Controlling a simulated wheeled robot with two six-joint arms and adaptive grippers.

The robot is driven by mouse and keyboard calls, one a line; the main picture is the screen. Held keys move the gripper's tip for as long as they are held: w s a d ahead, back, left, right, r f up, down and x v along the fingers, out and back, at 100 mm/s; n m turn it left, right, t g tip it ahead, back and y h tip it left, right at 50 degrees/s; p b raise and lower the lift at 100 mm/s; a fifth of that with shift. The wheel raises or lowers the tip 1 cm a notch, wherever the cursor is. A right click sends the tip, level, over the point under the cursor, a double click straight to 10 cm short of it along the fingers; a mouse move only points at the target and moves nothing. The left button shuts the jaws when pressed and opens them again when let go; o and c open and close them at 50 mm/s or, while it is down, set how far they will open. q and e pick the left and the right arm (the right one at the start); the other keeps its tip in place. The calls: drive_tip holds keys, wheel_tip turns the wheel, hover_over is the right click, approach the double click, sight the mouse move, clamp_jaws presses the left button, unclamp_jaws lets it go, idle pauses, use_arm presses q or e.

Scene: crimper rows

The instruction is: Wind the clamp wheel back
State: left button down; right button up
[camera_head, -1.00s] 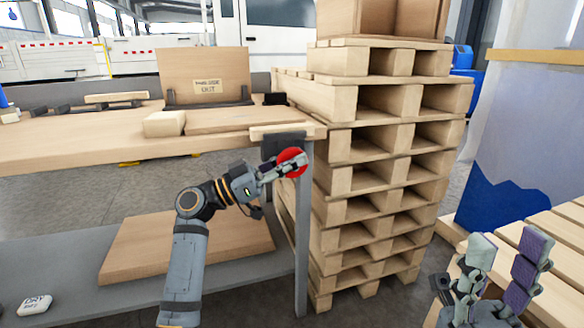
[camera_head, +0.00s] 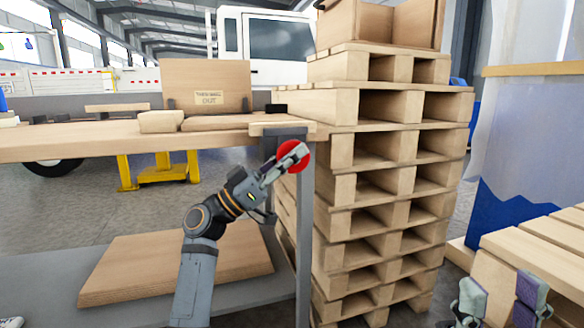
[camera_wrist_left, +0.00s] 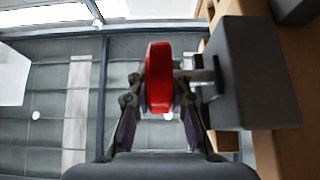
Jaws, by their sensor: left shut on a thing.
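The red clamp wheel (camera_head: 299,155) sits at the right front corner of the workbench, on the dark clamp block (camera_head: 284,133). My left gripper (camera_head: 290,160) is shut on the wheel and partly covers it in the head view. In the left wrist view the wheel (camera_wrist_left: 159,78) stands edge-on between my two fingers, with a metal shaft (camera_wrist_left: 200,76) running right to the grey clamp body (camera_wrist_left: 250,75). My right gripper (camera_head: 500,300) is at the lower right of the head view, its fingers apart with nothing between them.
The workbench top (camera_head: 70,140) carries a wooden block (camera_head: 160,121) and an upright board with a sign (camera_head: 208,98). A tall pallet stack (camera_head: 375,180) stands close to the right of the wheel. A wooden board (camera_head: 180,262) lies on the lower shelf.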

idle(0.3)
use_arm(q)
drive_tip(key=c, duration=1.2)
unclamp_jaws()
drive_tip(key=v, duration=1.2)
